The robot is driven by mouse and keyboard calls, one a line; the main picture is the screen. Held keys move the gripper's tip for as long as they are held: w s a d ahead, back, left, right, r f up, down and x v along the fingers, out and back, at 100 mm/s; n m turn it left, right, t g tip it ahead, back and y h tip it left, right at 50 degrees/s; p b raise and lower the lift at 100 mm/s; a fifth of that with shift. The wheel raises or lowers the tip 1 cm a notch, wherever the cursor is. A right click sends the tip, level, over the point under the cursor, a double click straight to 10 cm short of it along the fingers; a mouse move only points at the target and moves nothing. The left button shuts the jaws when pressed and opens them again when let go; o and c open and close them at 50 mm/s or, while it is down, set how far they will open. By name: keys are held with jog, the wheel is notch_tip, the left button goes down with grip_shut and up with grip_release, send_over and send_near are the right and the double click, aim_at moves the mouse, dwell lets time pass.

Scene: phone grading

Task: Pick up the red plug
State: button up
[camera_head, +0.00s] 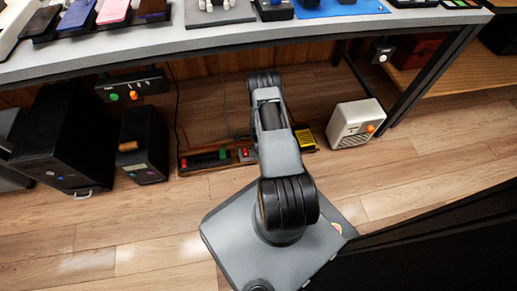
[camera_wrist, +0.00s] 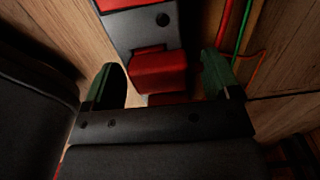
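A red plug (camera_wrist: 158,72) sits at the grey end of a power strip (camera_wrist: 154,32) in the wrist view. My gripper (camera_wrist: 160,82) is open, with one dark green finger on each side of the red plug. A gap shows between the plug and the right finger; the left finger is very close to it, and I cannot tell if they touch. The lower part of the plug is hidden behind the gripper's dark body. In the head view the power strip (camera_head: 212,159) lies on the floor under the table, and my arm hides the gripper.
A yellow adapter (camera_head: 305,139) and a white box with an orange knob (camera_head: 356,124) are right of my arm. Black cabinets (camera_head: 65,140) stand left. The table (camera_head: 150,55) overhangs the strip. Floor in front is clear.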

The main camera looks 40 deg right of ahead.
jog(key=c, duration=1)
jog(key=shift+c, duration=0.2)
jog(key=shift+r+p, duration=0.3)
jog(key=shift+r, duration=0.25)
notch_tip(320, 180, up, 2)
jog(key=shift+r+p, duration=0.15)
jog(key=shift+p, duration=0.45)
jog(key=s+d+r+p, duration=0.2)
jog(key=s+r+p, duration=0.1)
jog(key=s, duration=0.3)
jog(key=s+d+r+p, duration=0.2)
jog(key=s+r+p, duration=0.1)
jog(key=s+r, duration=0.3)
jog(key=shift+s+d+r+p, duration=0.3)
jog(key=shift+s+d+p, duration=0.1)
jog(key=shift+s, duration=0.3)
